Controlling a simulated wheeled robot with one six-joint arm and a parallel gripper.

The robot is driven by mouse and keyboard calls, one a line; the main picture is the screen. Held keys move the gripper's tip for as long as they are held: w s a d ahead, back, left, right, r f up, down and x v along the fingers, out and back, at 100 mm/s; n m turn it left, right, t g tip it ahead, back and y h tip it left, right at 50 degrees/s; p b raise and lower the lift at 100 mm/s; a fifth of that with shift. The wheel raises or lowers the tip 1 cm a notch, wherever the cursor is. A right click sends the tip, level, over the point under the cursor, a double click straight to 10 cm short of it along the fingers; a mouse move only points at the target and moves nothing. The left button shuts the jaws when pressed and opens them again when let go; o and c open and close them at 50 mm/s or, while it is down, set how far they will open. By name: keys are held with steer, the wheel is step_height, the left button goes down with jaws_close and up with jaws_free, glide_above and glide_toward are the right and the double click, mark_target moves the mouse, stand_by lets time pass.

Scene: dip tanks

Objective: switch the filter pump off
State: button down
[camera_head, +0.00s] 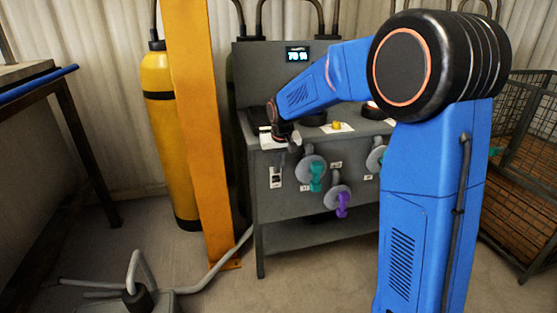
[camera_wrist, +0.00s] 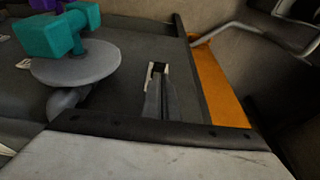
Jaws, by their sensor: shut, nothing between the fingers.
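A small switch plate (camera_head: 276,177), pale with a dark middle, sits on the left of the grey cabinet's front panel (camera_head: 262,200). Its label and the switch's position are too small to read. My gripper (camera_head: 294,148) is in front of the panel's upper edge, above and slightly right of the plate. In the wrist view, the fingers of my gripper (camera_wrist: 157,84) are together and empty. They point at a pale-edged switch plate (camera_wrist: 149,71) and partly cover it. Contact cannot be told.
Teal-handled valves (camera_head: 316,175) and a purple-handled valve (camera_head: 342,204) project from the panel right of the plate. One teal valve (camera_wrist: 68,34) is close beside my gripper. An orange post (camera_head: 195,110) and yellow cylinder (camera_head: 158,85) stand left. A wire cage (camera_head: 525,150) stands right.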

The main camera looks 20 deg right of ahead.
mark_target(278, 179)
steer(key=shift+x, duration=1.35)
steer(key=shift+s+f+t, duration=0.25)
steer(key=shift+s+t, duration=0.25)
steer(key=shift+t, duration=0.4)
steer(key=s+f+t, duration=0.1)
steer(key=s+f, duration=0.1)
steer(key=shift+f, duration=0.3)
steer(key=shift+w, duration=0.1)
steer(key=shift+w+r, duration=0.4)
steer(key=shift+w, duration=0.2)
steer(key=shift+s, duration=0.1)
